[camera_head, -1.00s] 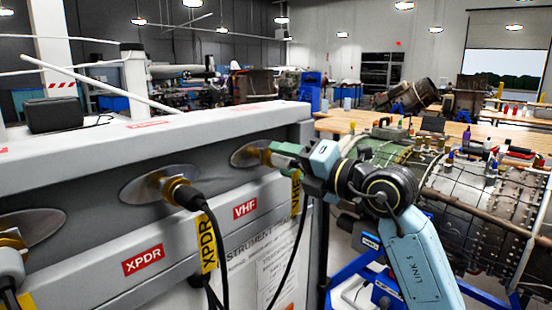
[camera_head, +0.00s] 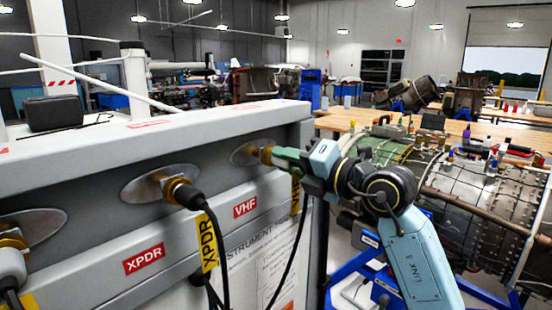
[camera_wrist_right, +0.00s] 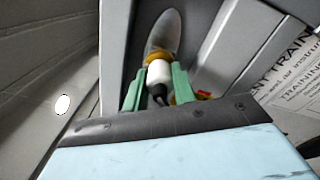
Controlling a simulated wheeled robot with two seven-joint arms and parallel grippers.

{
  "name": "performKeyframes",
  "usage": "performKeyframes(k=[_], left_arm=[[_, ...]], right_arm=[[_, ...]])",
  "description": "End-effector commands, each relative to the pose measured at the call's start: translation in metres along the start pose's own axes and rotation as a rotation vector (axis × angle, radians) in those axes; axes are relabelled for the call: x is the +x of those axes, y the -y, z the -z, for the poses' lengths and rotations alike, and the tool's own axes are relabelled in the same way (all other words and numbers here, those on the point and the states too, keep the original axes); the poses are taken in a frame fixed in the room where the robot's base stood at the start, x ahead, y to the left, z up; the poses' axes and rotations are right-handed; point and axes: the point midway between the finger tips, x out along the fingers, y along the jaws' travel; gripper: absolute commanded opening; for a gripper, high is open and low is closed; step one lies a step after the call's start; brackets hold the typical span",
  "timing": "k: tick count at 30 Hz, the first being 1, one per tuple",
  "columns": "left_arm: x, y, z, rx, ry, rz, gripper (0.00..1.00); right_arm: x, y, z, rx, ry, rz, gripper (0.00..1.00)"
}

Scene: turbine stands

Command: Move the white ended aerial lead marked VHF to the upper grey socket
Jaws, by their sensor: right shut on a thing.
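The white lead end (camera_wrist_right: 158,74) sits between the green fingers of my right gripper (camera_wrist_right: 157,88) in the right wrist view. The fingers are shut on it. Just past it is a gold collar (camera_wrist_right: 158,57) on an oval metal plate (camera_wrist_right: 163,30), and the end appears seated there. In the head view my right gripper (camera_head: 284,158) is at the rightmost gold socket (camera_head: 266,154). A yellow VHF tag (camera_head: 296,192) hangs below the fingers, partly hidden. My left gripper is not in view. I cannot pick out an upper grey socket.
A black-ended lead (camera_head: 184,193) with a yellow XPDR tag (camera_head: 208,243) is in the middle socket. Another white-ended lead (camera_head: 10,266) shows at the left edge. Red VHF and XPDR labels mark the panel. A turbine (camera_head: 470,200) stands at right.

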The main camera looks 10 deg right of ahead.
Motion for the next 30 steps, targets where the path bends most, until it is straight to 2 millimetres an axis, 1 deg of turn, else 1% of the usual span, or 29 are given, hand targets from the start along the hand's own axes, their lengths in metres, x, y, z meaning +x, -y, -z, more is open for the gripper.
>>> performKeyframes(k=[17,23,30], left_arm=[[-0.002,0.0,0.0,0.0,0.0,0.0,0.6],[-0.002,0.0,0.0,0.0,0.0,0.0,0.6],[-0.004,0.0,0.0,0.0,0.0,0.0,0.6]], right_arm=[[-0.011,0.0,0.0,0.0,0.0,0.0,0.0],[-0.011,0.0,0.0,0.0,0.001,0.0,0.0],[-0.021,0.0,-0.001,-0.001,0.002,0.0,0.0]])
